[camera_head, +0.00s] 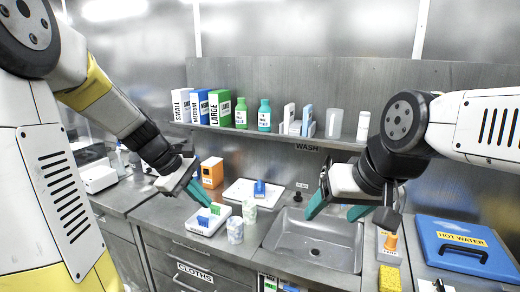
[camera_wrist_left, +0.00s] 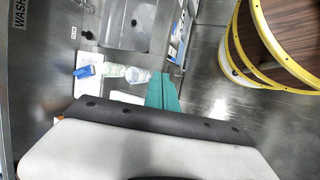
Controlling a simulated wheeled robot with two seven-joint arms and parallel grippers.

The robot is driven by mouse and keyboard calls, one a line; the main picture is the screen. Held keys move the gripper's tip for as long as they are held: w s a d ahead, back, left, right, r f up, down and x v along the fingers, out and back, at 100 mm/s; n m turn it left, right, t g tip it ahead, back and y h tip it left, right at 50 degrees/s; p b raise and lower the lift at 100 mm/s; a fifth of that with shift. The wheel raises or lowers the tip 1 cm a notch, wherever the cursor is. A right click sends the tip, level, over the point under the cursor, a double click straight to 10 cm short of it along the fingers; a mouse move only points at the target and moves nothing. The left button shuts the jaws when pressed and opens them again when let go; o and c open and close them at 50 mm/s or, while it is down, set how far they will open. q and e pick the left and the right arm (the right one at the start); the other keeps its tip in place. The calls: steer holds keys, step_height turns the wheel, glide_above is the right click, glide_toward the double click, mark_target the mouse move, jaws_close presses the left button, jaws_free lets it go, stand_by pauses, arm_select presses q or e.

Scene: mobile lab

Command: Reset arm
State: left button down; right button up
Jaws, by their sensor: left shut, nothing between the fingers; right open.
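My left gripper (camera_head: 199,192) is shut and empty, with its teal fingers together above the counter near the white tray with blue items (camera_head: 207,222). In the left wrist view the teal fingers (camera_wrist_left: 163,92) are side by side, with nothing between them. My right gripper (camera_head: 334,212) is open and empty above the sink (camera_head: 310,240), its teal fingers apart and pointing down-left. Both arms are raised in front of the counter.
Two patterned cups (camera_head: 235,230) stand by the white tray. A white board with a blue item (camera_head: 240,190) lies behind. A shelf (camera_head: 280,134) holds boxes and bottles. A blue hot water case (camera_head: 465,245) and yellow sponge (camera_head: 389,279) are at right.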

arm_select(q)
steer(key=s+r+m+t+y, duration=0.1)
steer(key=s+r+m, duration=0.2)
steer(key=s+m, duration=0.3)
steer(key=s+d+r+m+t+y, duration=0.1)
steer(key=s+r+m, duration=0.3)
steer(key=s, duration=0.6)
steer(key=shift+r+m+t+y, duration=0.2)
steer(key=shift+m+t+y, duration=0.4)
steer(key=shift+m, duration=0.8)
steer(key=shift+s, duration=0.1)
